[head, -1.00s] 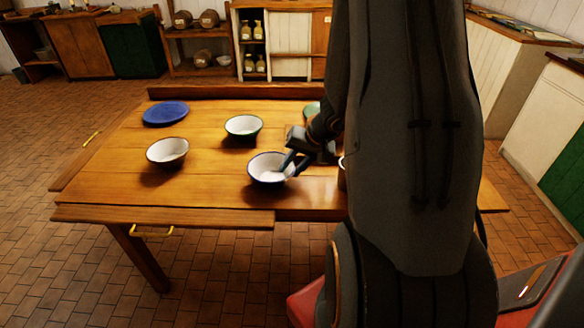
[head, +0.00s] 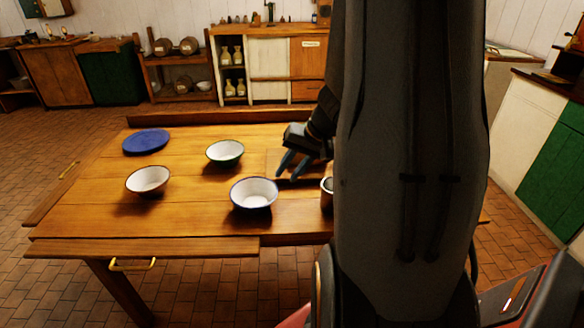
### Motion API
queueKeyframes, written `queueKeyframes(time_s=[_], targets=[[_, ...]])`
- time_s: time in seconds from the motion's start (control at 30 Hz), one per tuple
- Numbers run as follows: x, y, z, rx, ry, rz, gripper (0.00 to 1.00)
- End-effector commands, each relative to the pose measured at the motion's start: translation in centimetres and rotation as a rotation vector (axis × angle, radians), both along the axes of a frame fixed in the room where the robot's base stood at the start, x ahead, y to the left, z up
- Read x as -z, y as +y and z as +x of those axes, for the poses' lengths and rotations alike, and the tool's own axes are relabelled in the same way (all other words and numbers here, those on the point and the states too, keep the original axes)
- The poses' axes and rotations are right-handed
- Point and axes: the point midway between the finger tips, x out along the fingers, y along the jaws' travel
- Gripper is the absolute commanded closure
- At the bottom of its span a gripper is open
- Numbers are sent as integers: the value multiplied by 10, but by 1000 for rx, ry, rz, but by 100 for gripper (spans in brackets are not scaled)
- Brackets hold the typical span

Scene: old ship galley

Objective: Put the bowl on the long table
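The long wooden table (head: 190,220) fills the middle of the head view. A white bowl with a dark blue rim (head: 254,194) sits upright on it, near the front edge. A second white bowl (head: 148,181) stands to its left, and a white bowl with a greenish outside (head: 225,153) stands behind. My gripper (head: 291,172) is just behind and right of the blue-rimmed bowl. Its two dark fingers are spread, with nothing seen between them, and they look clear of the bowl.
A blue plate (head: 146,141) lies at the table's back left. A small brownish cup (head: 327,193) is partly hidden by my arm, which also covers the table's right end. A raised wooden ledge (head: 215,117) runs along the back edge. The table's front left is bare.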

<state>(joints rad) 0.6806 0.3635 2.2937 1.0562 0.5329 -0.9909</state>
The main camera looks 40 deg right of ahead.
Motion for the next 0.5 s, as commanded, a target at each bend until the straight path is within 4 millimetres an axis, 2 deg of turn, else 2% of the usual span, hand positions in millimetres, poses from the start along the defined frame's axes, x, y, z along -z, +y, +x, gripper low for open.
queueKeyframes(time_s=[0.17,0.27,0.37,0.5], targets=[[-14,-4,-6,0,-1,-1,74],[-16,4,-9,-18,10,-2,74],[-17,32,-13,-78,48,-12,74],[-18,93,-32,-222,143,-58,74]])
